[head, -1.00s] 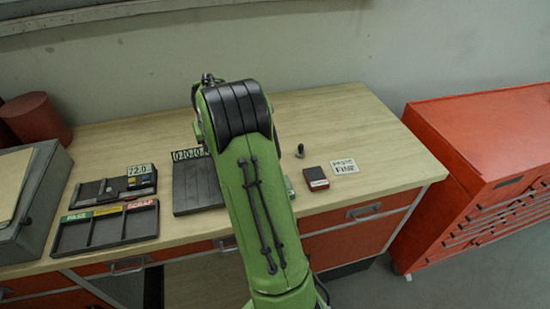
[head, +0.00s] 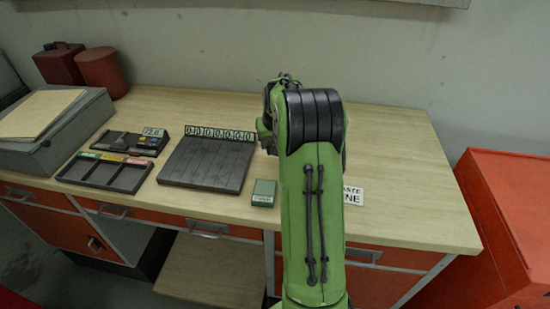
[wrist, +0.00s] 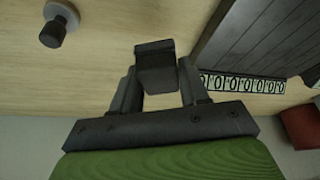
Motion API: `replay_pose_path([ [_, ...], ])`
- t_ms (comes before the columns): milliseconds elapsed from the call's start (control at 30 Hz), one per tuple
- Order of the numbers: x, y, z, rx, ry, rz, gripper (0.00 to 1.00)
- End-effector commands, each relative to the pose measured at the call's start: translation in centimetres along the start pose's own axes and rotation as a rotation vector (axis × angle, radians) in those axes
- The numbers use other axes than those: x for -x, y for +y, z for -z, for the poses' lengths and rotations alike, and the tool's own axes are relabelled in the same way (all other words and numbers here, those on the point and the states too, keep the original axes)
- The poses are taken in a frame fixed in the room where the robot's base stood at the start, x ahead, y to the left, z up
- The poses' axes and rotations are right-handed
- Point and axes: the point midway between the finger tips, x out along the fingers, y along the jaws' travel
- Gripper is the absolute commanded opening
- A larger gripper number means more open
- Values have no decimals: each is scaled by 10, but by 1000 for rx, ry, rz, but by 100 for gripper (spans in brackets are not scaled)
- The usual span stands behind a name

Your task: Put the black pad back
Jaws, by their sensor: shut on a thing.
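My gripper (wrist: 157,88) shows in the wrist view, its two fingers shut on a small dark block, which looks like the black pad (wrist: 155,68). The block is held between the fingertips above the wooden bench. In the head view my green arm hides the gripper and the block. A green pad (head: 264,193) with a white label lies on the bench left of my arm. A card lettered partly "NE" (head: 354,195) lies just right of the arm.
A ribbed dark board (head: 207,163) with a row of zeros stands left of my arm. Further left are a sorting tray (head: 104,171), a tool tray (head: 130,143) and a grey case (head: 55,130). A dark knob on a pale disc (wrist: 60,22) shows in the wrist view. The bench's right side is clear.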

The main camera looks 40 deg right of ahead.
Motion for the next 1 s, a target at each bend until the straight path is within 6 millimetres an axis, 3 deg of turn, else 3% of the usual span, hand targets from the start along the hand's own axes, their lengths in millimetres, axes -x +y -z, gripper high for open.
replay_pose_path([
  [200,-42,1,-18,-2,-2,-2,16],
  [600,-50,1,-21,-1,1,-2,16],
  [633,-50,1,-21,-2,1,-2,46],
  [767,-49,1,-20,-2,1,-2,66],
  [800,-49,1,-20,-2,1,-2,70],
  [1000,-49,1,-20,-2,0,-2,70],
])
